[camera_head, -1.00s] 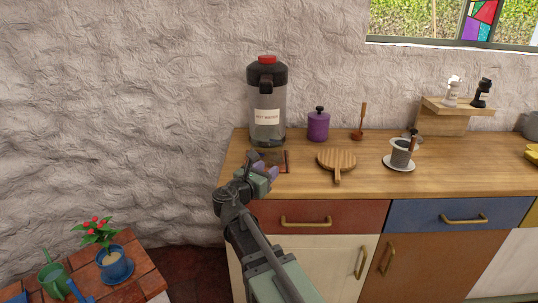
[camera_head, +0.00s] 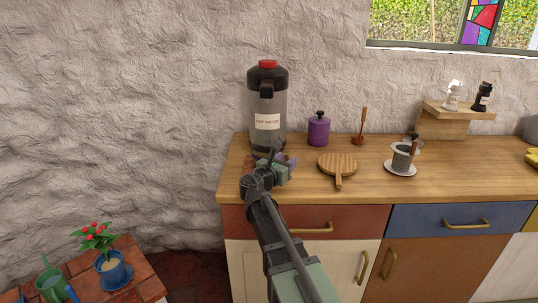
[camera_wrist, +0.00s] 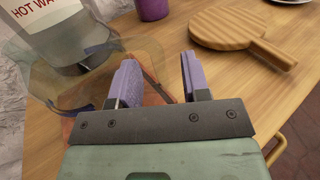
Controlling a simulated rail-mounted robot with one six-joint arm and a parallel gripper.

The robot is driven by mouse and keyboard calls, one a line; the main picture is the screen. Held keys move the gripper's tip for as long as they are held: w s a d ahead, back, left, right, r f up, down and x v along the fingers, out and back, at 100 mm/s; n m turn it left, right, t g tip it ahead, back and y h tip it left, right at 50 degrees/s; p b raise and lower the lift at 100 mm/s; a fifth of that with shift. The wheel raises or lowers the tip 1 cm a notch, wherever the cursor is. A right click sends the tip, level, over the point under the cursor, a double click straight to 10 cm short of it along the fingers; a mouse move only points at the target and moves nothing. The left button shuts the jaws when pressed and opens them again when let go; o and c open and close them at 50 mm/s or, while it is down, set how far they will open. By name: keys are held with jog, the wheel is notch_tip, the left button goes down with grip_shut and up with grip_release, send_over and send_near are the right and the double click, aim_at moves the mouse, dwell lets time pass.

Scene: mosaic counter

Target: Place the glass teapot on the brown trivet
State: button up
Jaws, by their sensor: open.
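The clear glass teapot (camera_wrist: 50,85) shows at the left of the wrist view, in front of the hot water container. A flat reddish-brown piece (camera_wrist: 151,68), apparently the brown trivet, shows beneath and beside the glass; I cannot tell whether the teapot rests fully on it. My gripper (camera_wrist: 157,65) is open, with purple fingers apart and nothing seen held between them. Its left finger overlaps the glass outline; contact is unclear.
The tall hot water container (camera_head: 266,105) stands behind my gripper. A round wooden board (camera_head: 337,163) with a handle lies to the right, with a purple canister (camera_head: 319,130) behind it. A grey cup on a white saucer (camera_head: 400,171) stands farther right. Counter (camera_head: 440,182) is clear along the front right.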

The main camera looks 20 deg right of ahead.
jog(key=shift+d, duration=0.1)
grip_shut()
jog(key=shift+r, duration=0.15)
